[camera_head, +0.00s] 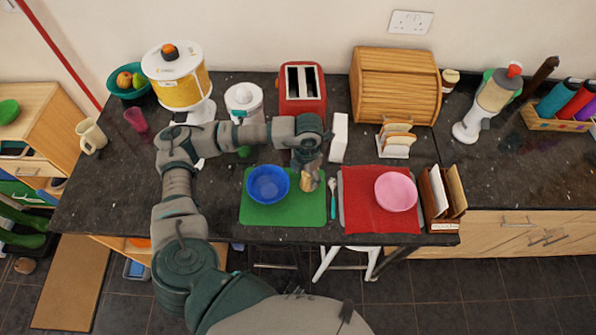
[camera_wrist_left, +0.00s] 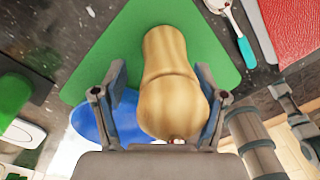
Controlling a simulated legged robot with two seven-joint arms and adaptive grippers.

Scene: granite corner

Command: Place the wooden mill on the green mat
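The light tan wooden mill (camera_head: 308,183) is over the right part of the green mat (camera_head: 290,213), beside the blue bowl (camera_head: 267,184). In the left wrist view the wooden mill (camera_wrist_left: 170,85) has a small metal knob at its near end, and the green mat (camera_wrist_left: 115,45) lies behind its far end. My left gripper (camera_head: 309,172) reaches down at the mill. Its fingers (camera_wrist_left: 162,95) are spread on both sides of the mill, with a visible gap at the left finger. The mill's contact with the mat is hard to see. My right gripper is out of view.
A teal-handled spoon (camera_head: 332,198) lies just right of the mat. Beyond it is a red mat (camera_head: 357,210) with a pink bowl (camera_head: 396,191). A white block (camera_head: 339,138) and a red toaster (camera_head: 302,89) stand behind. A tall dark brown mill-like object (camera_head: 538,77) stands far right.

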